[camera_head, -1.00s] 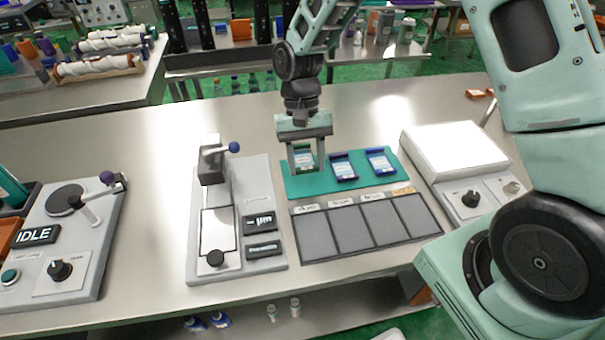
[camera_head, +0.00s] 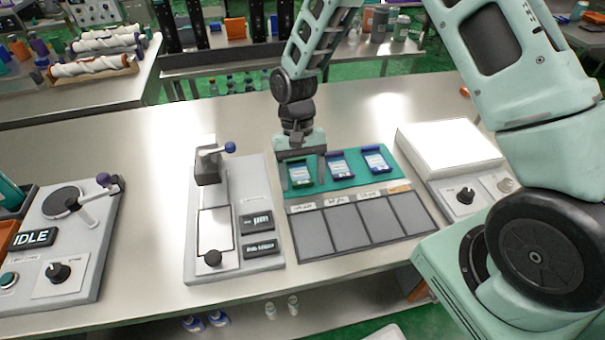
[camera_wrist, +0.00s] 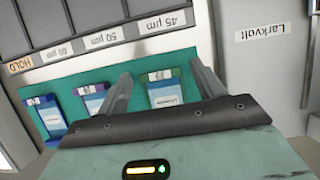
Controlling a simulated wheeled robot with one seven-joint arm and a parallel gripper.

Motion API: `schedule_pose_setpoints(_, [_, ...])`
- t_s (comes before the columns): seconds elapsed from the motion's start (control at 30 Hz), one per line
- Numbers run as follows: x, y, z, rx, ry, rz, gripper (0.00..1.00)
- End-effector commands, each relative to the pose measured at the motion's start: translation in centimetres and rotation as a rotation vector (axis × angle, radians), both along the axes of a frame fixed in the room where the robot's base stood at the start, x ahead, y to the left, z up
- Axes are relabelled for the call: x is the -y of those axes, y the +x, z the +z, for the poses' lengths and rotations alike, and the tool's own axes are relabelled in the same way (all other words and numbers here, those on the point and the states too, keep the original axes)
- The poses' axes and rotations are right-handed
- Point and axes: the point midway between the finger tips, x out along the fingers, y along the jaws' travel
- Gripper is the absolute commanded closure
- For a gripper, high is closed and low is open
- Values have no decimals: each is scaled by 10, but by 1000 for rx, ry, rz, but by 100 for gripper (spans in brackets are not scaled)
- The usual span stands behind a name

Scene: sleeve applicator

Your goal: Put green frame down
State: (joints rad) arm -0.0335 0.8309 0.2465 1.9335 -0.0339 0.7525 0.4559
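The green frame (camera_head: 301,174), with a pale label, lies at the left end of the teal mat (camera_head: 352,184). My gripper (camera_head: 304,168) is low over it. In the wrist view the green frame (camera_wrist: 165,90) lies between my two spread fingers (camera_wrist: 160,88), with mat visible on both sides of it, so the fingers look apart from it. The purple-blue frame (camera_head: 337,164) and the blue frame (camera_head: 375,160) lie to its right on the mat. They also show in the wrist view.
A grey tray (camera_head: 400,247) with several empty labelled slots lies in front of the mat. A lever device (camera_head: 266,225) stands to the left and a white-topped light box (camera_head: 450,145) to the right. The bench behind the mat is clear.

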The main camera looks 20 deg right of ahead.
Motion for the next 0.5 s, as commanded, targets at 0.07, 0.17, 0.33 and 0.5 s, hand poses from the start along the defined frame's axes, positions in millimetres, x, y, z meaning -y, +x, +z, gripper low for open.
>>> schedule_pose_setpoints(0.07, [0, 0, 0, 0, 0, 0, 32])
schedule_pose_setpoints(0.17, [0, 0, 1, 0, 0, 0, 32])
schedule_pose_setpoints(0.33, [1, 6, 13, 4, 0, -1, 32])
schedule_pose_setpoints(0.5, [3, 19, 44, 7, 1, -2, 32])
